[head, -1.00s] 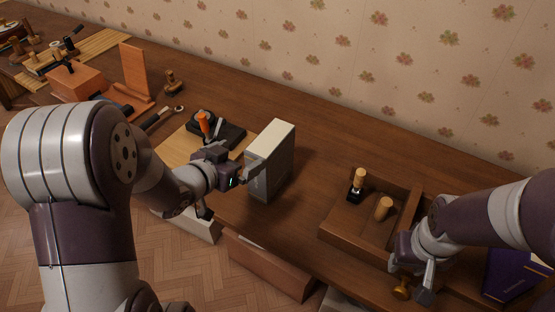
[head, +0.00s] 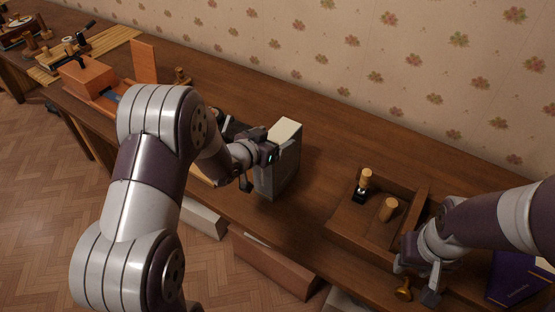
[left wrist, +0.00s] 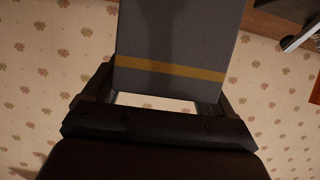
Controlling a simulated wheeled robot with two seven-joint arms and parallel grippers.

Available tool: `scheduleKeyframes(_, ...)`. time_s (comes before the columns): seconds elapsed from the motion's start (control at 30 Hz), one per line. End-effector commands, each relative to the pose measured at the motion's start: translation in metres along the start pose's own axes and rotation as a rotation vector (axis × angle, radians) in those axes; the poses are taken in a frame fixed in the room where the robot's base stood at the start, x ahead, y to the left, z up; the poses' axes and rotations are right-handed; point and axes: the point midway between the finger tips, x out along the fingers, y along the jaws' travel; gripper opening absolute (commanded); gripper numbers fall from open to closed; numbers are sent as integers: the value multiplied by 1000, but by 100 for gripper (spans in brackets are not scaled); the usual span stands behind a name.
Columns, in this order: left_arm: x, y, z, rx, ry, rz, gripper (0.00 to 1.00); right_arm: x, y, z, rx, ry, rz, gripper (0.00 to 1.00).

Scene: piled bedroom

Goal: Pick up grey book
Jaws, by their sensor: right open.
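The grey book (head: 279,172) stands upright on the wooden desk, its pale page edges facing up. My left gripper (head: 281,146) is at its upper near side. In the left wrist view the book (left wrist: 178,35) shows a grey face with a yellow band and lies between the two fingers (left wrist: 160,98), filling nearly all the width. I cannot tell whether the fingers press on it. My right gripper (head: 420,283) is open at the desk's front right, beside a small brass knob-like piece (head: 403,290).
A wooden tray (head: 346,232) with stamp-like pieces stands right of the book. A dark blue book (head: 514,283) lies at the lower right. An orange box (head: 88,78) and upright panel (head: 144,60) stand far left. Desk behind the grey book is clear.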

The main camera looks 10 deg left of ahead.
Motion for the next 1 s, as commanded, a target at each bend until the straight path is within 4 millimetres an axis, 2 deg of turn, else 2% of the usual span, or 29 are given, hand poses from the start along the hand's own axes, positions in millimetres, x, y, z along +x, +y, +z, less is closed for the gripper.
scheduleKeyframes(0.03,0,0,0,0,0,0,67,0,0,0,0,0,0,43)
scheduleKeyframes(0.23,0,0,0,0,0,0,2,0,0,0,0,0,0,43)
scheduleKeyframes(0.27,0,0,0,0,0,0,0,0,0,0,0,0,0,43)
scheduleKeyframes(0.63,-2,0,-8,4,9,0,0,0,0,0,0,0,0,43)
scheduleKeyframes(1.0,-13,-1,-36,3,10,0,0,0,0,0,0,0,0,43)
